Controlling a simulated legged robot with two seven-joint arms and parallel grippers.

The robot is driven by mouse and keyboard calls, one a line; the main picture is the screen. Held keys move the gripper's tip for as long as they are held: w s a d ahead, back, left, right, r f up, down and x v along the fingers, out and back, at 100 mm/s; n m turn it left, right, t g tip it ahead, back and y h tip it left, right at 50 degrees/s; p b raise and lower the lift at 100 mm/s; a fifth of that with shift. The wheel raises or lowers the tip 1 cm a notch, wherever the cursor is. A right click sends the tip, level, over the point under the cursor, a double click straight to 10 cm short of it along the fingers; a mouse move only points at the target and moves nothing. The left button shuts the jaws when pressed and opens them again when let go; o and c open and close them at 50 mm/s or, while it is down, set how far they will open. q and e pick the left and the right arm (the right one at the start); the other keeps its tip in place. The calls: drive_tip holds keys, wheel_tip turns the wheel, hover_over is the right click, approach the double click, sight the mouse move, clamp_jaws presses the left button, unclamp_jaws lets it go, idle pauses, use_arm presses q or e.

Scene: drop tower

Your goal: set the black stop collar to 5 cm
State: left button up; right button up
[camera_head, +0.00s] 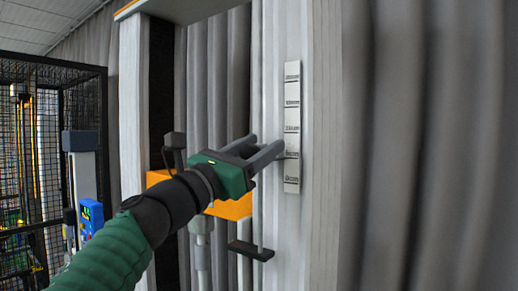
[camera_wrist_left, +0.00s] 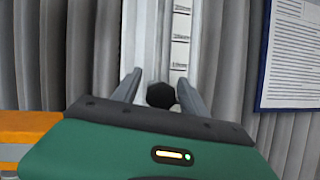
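My left gripper (camera_head: 266,147) is in front of the pale upright column, level with the lower part of the white scale strip (camera_head: 292,115). In the left wrist view its two fingers (camera_wrist_left: 159,90) are apart. A black, many-sided knob (camera_wrist_left: 160,95) sits between them, with a gap at the left finger and close to the right one. I cannot tell whether it touches the right finger, or whether it belongs to the stop collar. In the head view the gripper hides this knob. My right gripper is not in view.
A dark flat block (camera_head: 250,250) sits low on the column below my gripper. An orange block (camera_head: 232,207) is behind my wrist. A black mesh cage (camera_head: 40,160) and a blue device (camera_head: 91,215) stand at left. A framed sheet (camera_wrist_left: 292,55) hangs at right. Grey curtains line the back.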

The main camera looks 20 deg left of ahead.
use_arm(q)
drive_tip(key=b+v, duration=0.8)
drive_tip(key=v, duration=0.9)
drive_tip(key=shift+w, duration=0.1)
